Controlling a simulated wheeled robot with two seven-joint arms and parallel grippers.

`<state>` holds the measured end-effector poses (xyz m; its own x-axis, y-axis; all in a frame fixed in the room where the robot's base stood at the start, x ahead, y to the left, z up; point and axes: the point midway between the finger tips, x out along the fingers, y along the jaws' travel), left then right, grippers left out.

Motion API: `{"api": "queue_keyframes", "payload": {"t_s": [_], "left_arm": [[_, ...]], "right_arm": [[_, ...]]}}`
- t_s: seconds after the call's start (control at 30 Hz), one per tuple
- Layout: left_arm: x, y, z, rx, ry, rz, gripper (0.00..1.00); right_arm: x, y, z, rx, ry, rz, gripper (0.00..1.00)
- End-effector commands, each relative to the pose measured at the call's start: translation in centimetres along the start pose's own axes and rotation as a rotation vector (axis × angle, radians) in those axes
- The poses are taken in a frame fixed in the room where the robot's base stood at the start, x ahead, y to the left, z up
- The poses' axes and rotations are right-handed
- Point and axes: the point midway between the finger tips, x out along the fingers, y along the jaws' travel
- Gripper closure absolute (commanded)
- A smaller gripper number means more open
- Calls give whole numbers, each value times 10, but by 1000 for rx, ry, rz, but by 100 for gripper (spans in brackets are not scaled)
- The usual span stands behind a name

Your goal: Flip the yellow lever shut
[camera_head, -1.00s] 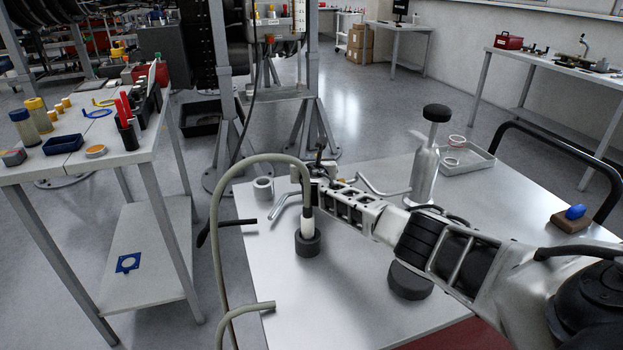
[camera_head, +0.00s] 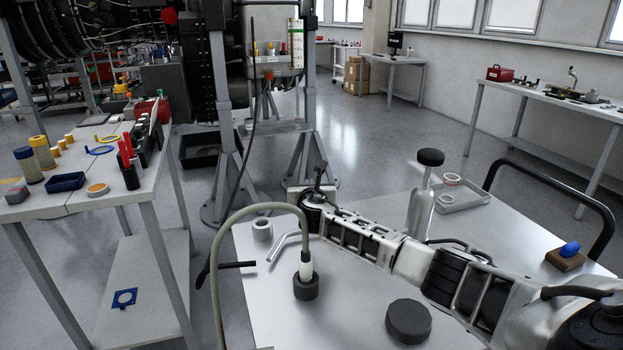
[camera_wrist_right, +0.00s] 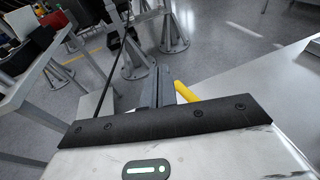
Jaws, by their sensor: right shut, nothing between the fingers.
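The yellow lever (camera_wrist_right: 186,92) shows in the right wrist view as a short yellow bar, just right of my fingers. Its lower end is hidden behind the dark edge of my wrist. My right gripper (camera_wrist_right: 158,84) is shut and empty beside it; I cannot tell whether they touch. In the head view my right gripper (camera_head: 319,172) is past the far edge of the grey table (camera_head: 350,300), and the lever cannot be made out there. My left gripper is not in view.
A hose (camera_head: 225,235) arches over the table's left side to a black-based fitting (camera_head: 306,287). A black disc (camera_head: 408,322), a capped bottle (camera_head: 420,205) and a tray (camera_head: 470,196) are on the table. A cart (camera_head: 130,220) stands left.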

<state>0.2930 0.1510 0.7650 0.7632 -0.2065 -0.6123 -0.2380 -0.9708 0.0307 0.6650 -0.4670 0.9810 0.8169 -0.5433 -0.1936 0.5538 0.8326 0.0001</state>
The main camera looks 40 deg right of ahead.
Motion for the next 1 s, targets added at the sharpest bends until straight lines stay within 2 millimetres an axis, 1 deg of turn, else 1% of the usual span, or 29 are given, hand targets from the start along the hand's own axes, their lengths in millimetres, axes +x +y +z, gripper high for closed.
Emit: {"api": "queue_keyframes", "payload": {"t_s": [0.03, 0.17, 0.23, 0.4, 0.6, 0.7, 0.8, 1.0], "left_arm": [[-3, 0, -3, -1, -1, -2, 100], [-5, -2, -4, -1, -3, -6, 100], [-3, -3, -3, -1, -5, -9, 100], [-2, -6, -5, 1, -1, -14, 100], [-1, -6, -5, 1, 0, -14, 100], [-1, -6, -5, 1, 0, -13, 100], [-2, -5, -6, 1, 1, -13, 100], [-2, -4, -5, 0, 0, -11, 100]], "right_arm": [[-10, 0, 10, -1, 0, 4, 100], [-31, 0, 26, -2, 0, 3, 100], [-44, 1, 25, -2, 1, 4, 100], [-77, 1, 32, -2, 2, 2, 100], [-108, 3, 39, -2, 1, 3, 100], [-118, 3, 41, -1, 1, 1, 100], [-122, 3, 42, -1, 1, 1, 100], [-124, 3, 43, 0, 2, 0, 100]]}}
